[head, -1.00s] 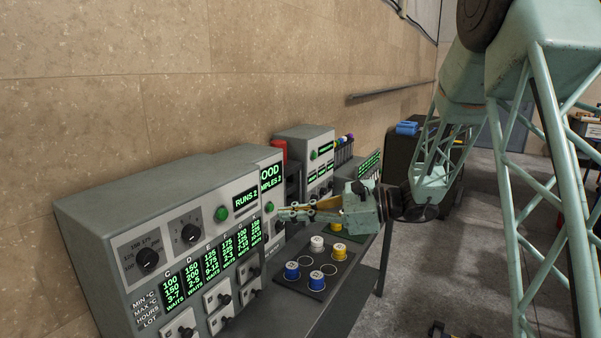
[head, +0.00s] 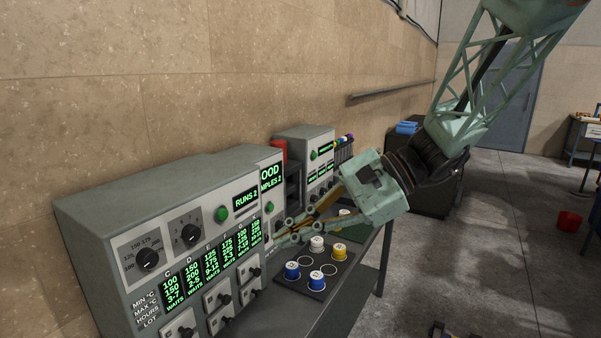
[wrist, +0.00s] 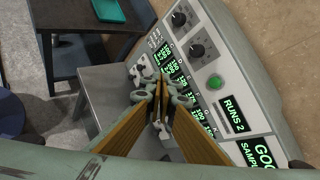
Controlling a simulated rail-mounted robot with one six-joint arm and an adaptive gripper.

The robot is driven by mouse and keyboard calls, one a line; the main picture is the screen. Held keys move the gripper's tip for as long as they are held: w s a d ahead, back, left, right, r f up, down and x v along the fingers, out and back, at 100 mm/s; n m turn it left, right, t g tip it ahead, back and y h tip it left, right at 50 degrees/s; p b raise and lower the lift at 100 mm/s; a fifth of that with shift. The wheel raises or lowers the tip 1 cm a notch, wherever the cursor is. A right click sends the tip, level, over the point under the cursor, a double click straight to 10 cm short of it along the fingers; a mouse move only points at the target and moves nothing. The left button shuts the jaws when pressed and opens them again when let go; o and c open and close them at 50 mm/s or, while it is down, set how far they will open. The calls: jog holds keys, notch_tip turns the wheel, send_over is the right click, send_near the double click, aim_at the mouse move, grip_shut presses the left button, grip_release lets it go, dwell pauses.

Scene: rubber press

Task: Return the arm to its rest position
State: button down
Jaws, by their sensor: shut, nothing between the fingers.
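My gripper (head: 279,239) is shut and empty in the head view, its fingers pointing left and slightly down. The fingertips are close in front of the right part of the grey control panel (head: 150,215); I cannot tell whether they touch it. In the wrist view my gripper (wrist: 160,100) shows with its fingers together, over the bench edge and the panel face. My arm reaches in from the upper right.
A dark mat (head: 298,276) on the bench holds blue, white and yellow spools below my gripper. A second panel (head: 303,140) and a dark cabinet (head: 433,190) stand behind. A red bucket (head: 569,221) is on the floor.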

jog(key=s+d+n+h, duration=0.3)
jog(key=s+d, duration=0.1)
jog(key=s, duration=0.4)
jog(key=s+d+n+h, duration=0.2)
jog(key=s+d, duration=0.2)
jog(key=s, duration=0.5)
jog(key=s+d+r+n+t+h, duration=0.2)
jog(key=s+d+n+t+h, duration=0.2)
jog(key=s+d, duration=0.8)
jog(key=d+n+h, duration=0.2)
jog(key=d, duration=0.1)
jog(key=shift+s+d, duration=0.15)
jog(key=shift+d, duration=0.2)
